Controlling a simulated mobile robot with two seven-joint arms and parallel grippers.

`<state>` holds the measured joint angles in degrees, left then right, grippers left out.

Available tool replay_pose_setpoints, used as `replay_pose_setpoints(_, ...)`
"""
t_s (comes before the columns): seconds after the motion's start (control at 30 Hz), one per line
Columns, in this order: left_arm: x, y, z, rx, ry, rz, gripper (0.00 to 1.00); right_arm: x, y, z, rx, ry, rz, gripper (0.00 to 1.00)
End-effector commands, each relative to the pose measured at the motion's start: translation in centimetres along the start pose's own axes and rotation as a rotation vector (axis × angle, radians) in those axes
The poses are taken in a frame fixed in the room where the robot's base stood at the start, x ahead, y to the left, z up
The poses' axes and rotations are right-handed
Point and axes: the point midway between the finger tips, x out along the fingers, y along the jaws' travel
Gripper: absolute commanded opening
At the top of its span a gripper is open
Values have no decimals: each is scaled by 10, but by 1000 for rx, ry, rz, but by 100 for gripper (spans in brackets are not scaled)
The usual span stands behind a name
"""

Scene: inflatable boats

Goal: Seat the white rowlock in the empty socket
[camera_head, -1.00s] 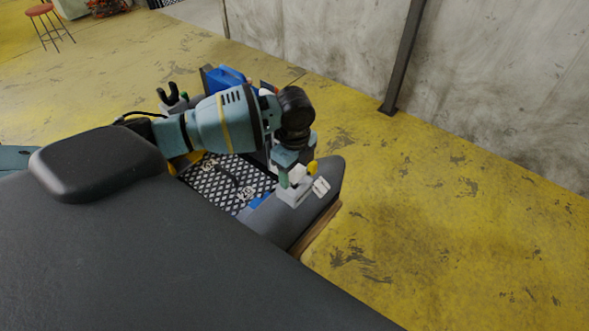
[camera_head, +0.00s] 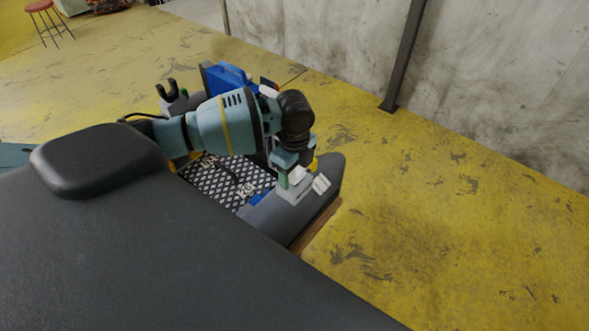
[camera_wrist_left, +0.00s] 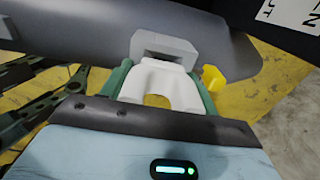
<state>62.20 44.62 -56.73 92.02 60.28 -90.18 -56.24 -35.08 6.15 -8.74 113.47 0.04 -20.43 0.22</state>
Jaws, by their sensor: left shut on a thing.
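My left gripper (camera_head: 294,176) is shut on the white rowlock (camera_wrist_left: 160,80), whose U shape shows between the green fingers in the left wrist view. In the head view a small part of the white rowlock (camera_head: 298,174) shows beside the fingers. A light grey socket block (camera_head: 292,194) sits on the boat's dark grey tube, just below the gripper. The socket block (camera_wrist_left: 165,45) also shows right beyond the rowlock in the left wrist view. I cannot tell whether the rowlock's pin is inside the socket, as its lower end is hidden. My right gripper is not in view.
A black rowlock (camera_head: 170,90) stands on the far side of the boat. A blue container (camera_head: 228,78) is behind my left arm. A white label (camera_head: 321,184) lies on the tube next to the socket. The yellow floor (camera_head: 450,220) at the right is open.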

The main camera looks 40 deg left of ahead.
Motion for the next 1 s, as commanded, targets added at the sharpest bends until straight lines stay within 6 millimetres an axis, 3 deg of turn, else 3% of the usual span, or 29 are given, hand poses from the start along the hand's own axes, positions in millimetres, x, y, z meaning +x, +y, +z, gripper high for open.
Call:
replay_pose_setpoints(0.23, 0, 0, 0, 0, 0, -1, 35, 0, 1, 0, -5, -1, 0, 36)
replay_pose_setpoints(0.27, 0, 0, 0, 0, 0, -1, 64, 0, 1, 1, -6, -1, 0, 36)
replay_pose_setpoints(0.43, 0, 0, 0, 0, 0, -1, 85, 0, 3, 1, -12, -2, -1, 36)
replay_pose_setpoints(0.77, 0, 0, 0, 0, 0, 0, 85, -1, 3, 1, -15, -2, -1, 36)
replay_pose_setpoints(1.0, -35, -1, 0, -1, -1, -6, 85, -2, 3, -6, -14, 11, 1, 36)
